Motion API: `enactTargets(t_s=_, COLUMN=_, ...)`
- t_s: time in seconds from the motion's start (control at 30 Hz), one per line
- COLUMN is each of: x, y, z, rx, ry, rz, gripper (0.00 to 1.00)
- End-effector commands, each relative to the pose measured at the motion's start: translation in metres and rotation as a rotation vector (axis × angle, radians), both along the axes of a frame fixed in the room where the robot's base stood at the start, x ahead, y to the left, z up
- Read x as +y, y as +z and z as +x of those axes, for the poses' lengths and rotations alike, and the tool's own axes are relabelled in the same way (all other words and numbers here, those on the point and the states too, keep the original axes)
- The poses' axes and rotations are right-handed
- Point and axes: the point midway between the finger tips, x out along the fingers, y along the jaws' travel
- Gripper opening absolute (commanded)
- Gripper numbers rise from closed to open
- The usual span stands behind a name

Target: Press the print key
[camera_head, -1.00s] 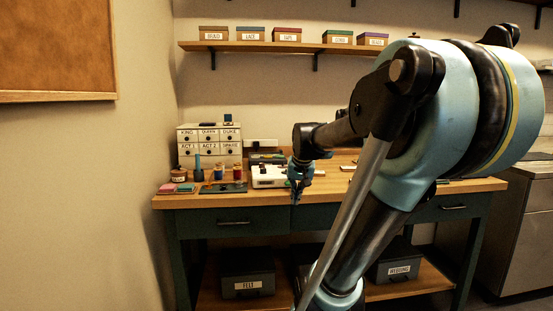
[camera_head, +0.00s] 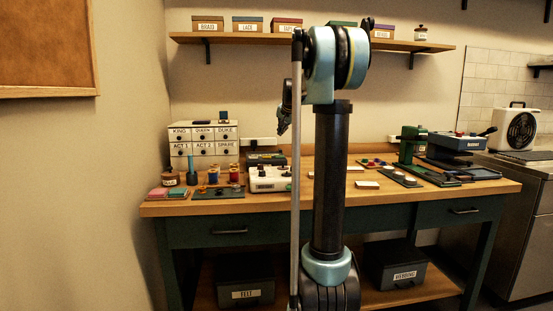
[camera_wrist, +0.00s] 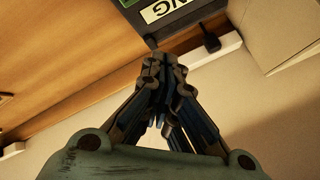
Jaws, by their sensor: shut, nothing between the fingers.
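I cannot make out a print key in either view. A white device with dark knobs or keys on top (camera_head: 268,179) stands on the table left of centre. A dark device (camera_head: 266,159) stands behind it by the wall. My gripper (camera_head: 281,130) is raised above the white device in the picture, in front of the wall, touching nothing visible. In the wrist view my gripper's fingertips (camera_wrist: 160,62) are together and empty.
A white drawer cabinet (camera_head: 203,146) stands at the table's left, with spools (camera_head: 213,175) before it. A green press (camera_head: 408,146) and a blue machine (camera_head: 455,142) stand at the right. A white socket strip (camera_wrist: 218,52) runs along the wall. A shelf of boxes (camera_head: 300,42) hangs above.

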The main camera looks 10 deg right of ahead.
Motion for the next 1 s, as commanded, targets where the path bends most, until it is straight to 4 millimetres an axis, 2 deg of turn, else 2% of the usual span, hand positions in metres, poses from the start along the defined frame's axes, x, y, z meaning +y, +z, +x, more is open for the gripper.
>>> enactTargets(t_s=0.13, x=0.004, y=0.002, z=0.01, rx=-0.009, ry=-0.005, rz=0.01, gripper=0.0)
enactTargets(t_s=0.57, x=0.013, y=-0.001, z=0.01, rx=-0.009, ry=0.005, rz=0.01, gripper=0.0)
enactTargets(t_s=0.77, x=0.015, y=-0.018, z=0.01, rx=-0.009, ry=0.007, rz=0.01, gripper=0.0)
enactTargets(t_s=1.0, x=0.015, y=-0.047, z=0.01, rx=-0.009, ry=0.007, rz=0.01, gripper=0.0)
